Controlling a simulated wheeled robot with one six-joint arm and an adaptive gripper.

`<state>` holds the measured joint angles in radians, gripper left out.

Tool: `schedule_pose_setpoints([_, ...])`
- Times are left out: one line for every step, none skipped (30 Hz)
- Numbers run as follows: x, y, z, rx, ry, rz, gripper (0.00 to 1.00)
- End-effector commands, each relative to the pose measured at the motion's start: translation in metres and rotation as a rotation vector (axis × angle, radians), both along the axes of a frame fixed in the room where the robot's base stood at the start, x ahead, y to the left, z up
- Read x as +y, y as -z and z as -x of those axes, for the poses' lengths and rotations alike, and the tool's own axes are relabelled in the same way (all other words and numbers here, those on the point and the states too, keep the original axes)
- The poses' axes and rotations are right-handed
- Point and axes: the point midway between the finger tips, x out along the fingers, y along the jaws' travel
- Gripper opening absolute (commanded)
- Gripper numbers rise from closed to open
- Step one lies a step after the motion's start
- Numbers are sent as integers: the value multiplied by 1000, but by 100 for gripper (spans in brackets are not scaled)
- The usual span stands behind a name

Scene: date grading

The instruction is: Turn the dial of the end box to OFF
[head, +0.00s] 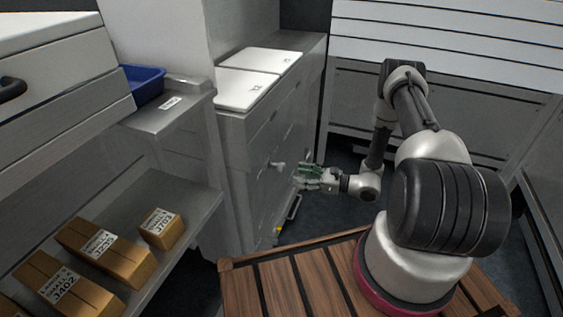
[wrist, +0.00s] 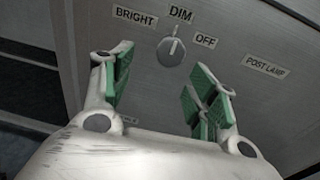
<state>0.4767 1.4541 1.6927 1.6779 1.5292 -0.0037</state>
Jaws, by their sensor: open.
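The round grey dial (wrist: 171,52) is on a grey panel (wrist: 110,70) in the wrist view. Its pale pointer is turned up toward the DIM label (wrist: 181,14), between BRIGHT (wrist: 135,15) on the left and OFF (wrist: 205,41) on the right. My gripper (wrist: 163,78) is open, its green-padded fingers apart on either side below the dial, with nothing between them. I cannot tell the distance to the dial. In the head view my gripper (head: 307,174) is beside the grey cabinet front (head: 250,190), near a small pale knob (head: 277,164).
A POST LAMP label (wrist: 265,65) is right of the dial. In the head view, a bar handle (head: 293,207) is low beside the cabinet. Left are a shelf (head: 185,190) with several cartons and a blue bin (head: 143,84). Dark floor (head: 330,215) is open below my gripper.

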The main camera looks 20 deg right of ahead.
Motion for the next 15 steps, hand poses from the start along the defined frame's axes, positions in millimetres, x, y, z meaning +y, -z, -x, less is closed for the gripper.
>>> schedule_pose_setpoints([-2,-3,-8,-11,28,-12,59])
schedule_pose_setpoints([-2,-6,-11,-16,41,-21,59])
schedule_pose_setpoints([-1,-9,-14,-22,50,-29,59])
schedule_pose_setpoints([1,-10,-15,-25,48,-34,59])
schedule_pose_setpoints([4,-11,-17,-27,47,-35,59])
schedule_pose_setpoints([9,-11,-20,-27,45,-36,59])
schedule_pose_setpoints([13,-11,-22,-27,44,-35,59])
schedule_pose_setpoints([17,-11,-25,-27,43,-35,59])
schedule_pose_setpoints([23,-11,-29,-27,43,-35,59])
schedule_pose_setpoints([27,-11,-32,-27,42,-34,59])
schedule_pose_setpoints([32,-11,-36,-27,43,-34,59])
schedule_pose_setpoints([37,-11,-39,-28,43,-33,59])
schedule_pose_setpoints([41,-11,-42,-27,42,-34,59])
schedule_pose_setpoints([44,-11,-45,-27,43,-34,59])
schedule_pose_setpoints([48,-11,-48,-27,43,-34,59])
